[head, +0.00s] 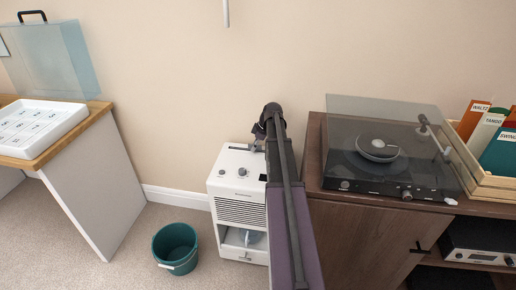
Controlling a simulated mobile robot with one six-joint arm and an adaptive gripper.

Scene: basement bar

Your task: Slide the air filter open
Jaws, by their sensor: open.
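A white box-shaped appliance (237,186) stands on the floor against the wall, left of the wooden cabinet. It has knobs on top, a slatted grille on its front, and a lower front recess with a bluish part inside. A distinct air filter cannot be made out. My gripper (257,145) is open at the top rear edge of the appliance. It is small in the picture and partly hidden by my arm, so I cannot tell whether it touches the appliance. My arm also covers the appliance's right side.
A green bucket (175,246) stands on the carpet left of the appliance. A wooden cabinet (350,238) with a turntable (386,170) and a record crate (478,181) stands close on the right. A desk (95,175) is at left. Carpet is clear between desk and bucket.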

